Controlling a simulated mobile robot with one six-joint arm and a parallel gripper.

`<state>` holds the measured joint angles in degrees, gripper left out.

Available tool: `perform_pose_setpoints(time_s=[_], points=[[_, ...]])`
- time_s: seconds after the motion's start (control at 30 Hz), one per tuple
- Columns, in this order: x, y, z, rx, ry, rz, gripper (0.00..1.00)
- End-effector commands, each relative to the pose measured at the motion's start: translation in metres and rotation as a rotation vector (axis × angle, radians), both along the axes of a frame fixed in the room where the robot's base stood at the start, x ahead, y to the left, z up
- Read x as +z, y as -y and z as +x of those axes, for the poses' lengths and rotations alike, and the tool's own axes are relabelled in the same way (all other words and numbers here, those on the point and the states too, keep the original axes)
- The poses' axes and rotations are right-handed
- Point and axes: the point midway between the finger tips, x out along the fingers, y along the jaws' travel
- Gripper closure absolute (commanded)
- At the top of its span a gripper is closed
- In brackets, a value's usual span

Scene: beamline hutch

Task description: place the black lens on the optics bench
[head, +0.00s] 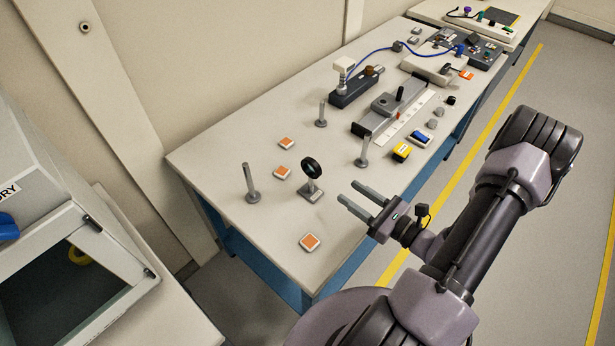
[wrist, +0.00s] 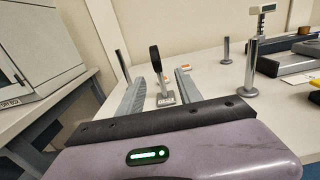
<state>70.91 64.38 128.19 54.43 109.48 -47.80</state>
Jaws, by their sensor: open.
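The black lens (head: 311,167) is a round black disc on a short post with a square grey base. It stands upright on the pale top of the optics bench (head: 228,155), near the bench's near-left end. In the wrist view the lens (wrist: 155,60) shows nearly edge-on, beyond and between my finger tips. My gripper (head: 357,200) is open and empty, to the right of the lens and apart from it, with its fingers pointing towards it. My gripper also shows in the wrist view (wrist: 152,75).
Bare metal posts (head: 251,184), (head: 321,114) and (head: 363,150) stand around the lens. Orange-and-white tiles (head: 310,242) lie nearby. A rail stage (head: 385,104) and several small parts fill the bench farther back. A grey cabinet (head: 45,200) stands at left.

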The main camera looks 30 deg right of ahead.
Motion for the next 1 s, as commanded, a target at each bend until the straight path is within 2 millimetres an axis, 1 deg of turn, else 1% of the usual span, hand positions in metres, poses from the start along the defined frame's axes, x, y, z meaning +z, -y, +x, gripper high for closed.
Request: perform_pose_setpoints(time_s=[0.1,0.2,0.3,0.4,0.57,0.7,0.8,0.9,1.0], points=[[-0.003,-0.015,0.031,0.012,0.001,-0.002,0.58],[-0.003,-0.024,0.058,0.012,0.001,-0.003,0.58],[-0.002,-0.033,0.08,0.012,0.0,-0.003,0.58],[-0.001,-0.038,0.096,0.011,0.0,-0.003,0.58],[-0.001,-0.044,0.11,0.011,0.001,-0.002,0.58],[-0.005,-0.059,0.136,0.014,0.002,-0.002,0.58],[-0.002,-0.062,0.15,0.011,0.001,-0.003,0.58],[-0.001,-0.064,0.154,0.01,0.0,-0.002,0.58],[-0.001,-0.063,0.154,0.009,-0.001,-0.001,0.58]])
